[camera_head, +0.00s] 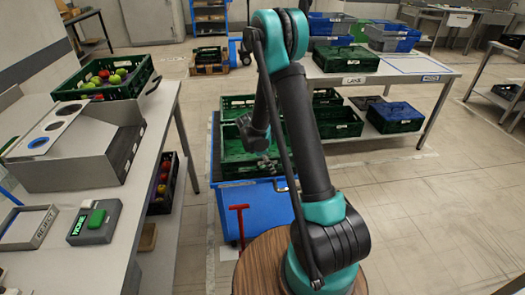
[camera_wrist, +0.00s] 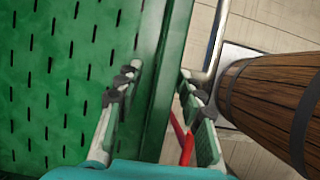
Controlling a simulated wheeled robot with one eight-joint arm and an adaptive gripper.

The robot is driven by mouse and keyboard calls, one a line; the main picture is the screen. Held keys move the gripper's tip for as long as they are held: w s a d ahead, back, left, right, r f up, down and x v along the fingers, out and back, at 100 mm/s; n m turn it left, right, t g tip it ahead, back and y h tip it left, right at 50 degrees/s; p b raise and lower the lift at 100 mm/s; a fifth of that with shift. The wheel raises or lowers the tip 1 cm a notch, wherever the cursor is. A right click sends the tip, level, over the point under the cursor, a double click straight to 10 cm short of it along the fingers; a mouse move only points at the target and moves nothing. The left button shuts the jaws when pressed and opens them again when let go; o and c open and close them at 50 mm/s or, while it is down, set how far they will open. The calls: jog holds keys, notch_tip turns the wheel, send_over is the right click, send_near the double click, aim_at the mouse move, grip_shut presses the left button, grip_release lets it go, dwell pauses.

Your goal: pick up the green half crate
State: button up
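A green crate (camera_head: 232,172) with slotted walls sits on the blue cart, beneath my arm. I cannot tell from its size whether it is the half crate. In the wrist view, its slotted green panel (camera_wrist: 60,80) fills the left side, and its rim wall (camera_wrist: 170,70) runs between my fingers. My gripper (camera_wrist: 160,95) is open, with one finger on each side of that wall; I cannot tell whether either finger touches it. In the head view my gripper (camera_head: 263,165) is low at the crate, partly hidden by my arm.
Another green crate (camera_head: 240,103) lies behind. At left, a table holds a fruit crate (camera_head: 105,90). At right, a white table (camera_head: 400,72) bears more crates.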

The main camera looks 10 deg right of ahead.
grip_shut()
jog(key=shift+r, duration=0.15)
dwell(0.5)
